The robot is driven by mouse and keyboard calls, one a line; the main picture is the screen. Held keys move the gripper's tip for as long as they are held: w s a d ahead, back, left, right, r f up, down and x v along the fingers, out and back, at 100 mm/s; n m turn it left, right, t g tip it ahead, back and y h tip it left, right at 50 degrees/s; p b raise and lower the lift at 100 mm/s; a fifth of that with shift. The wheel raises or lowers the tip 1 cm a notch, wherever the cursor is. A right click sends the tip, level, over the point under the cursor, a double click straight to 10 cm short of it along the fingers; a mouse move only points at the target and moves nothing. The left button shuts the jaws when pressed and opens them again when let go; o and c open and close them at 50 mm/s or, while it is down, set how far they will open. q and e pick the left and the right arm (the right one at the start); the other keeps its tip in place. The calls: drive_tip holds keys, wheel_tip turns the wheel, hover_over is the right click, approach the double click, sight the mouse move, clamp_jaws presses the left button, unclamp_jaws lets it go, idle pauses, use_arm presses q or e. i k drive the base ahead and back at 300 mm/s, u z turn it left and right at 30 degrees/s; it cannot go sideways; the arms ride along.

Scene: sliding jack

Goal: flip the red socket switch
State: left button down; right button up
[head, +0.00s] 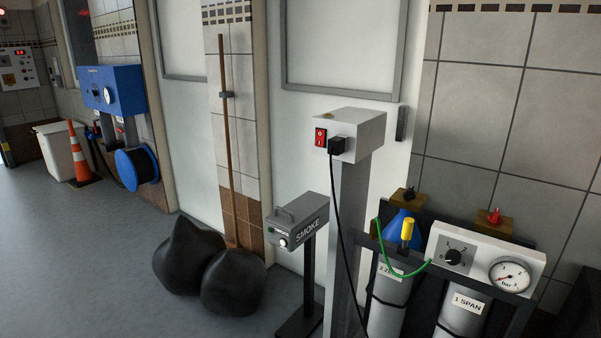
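The red socket switch (320,137) is a small red rocker on the left face of a light grey socket box (361,125). The box sits on top of a grey post (347,220). A black plug (338,146) sits in the box just right of the switch, and its black cable hangs down the post. Which way the rocker is pressed is too small to tell. Neither of my grippers shows in the head view.
A grey SMOKE box (298,220) on a stand and black bags (233,282) stand left of the post. Gas cylinders (389,300) and a gauge panel (486,258) stand right. A cone (80,155) and blue unit (112,88) are far left.

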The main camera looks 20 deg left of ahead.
sight(321, 139)
drive_tip(key=k, duration=0.2)
drive_tip(key=u, duration=0.65)
drive_tip(key=i, duration=1.6)
drive_tip(key=z, duration=0.95)
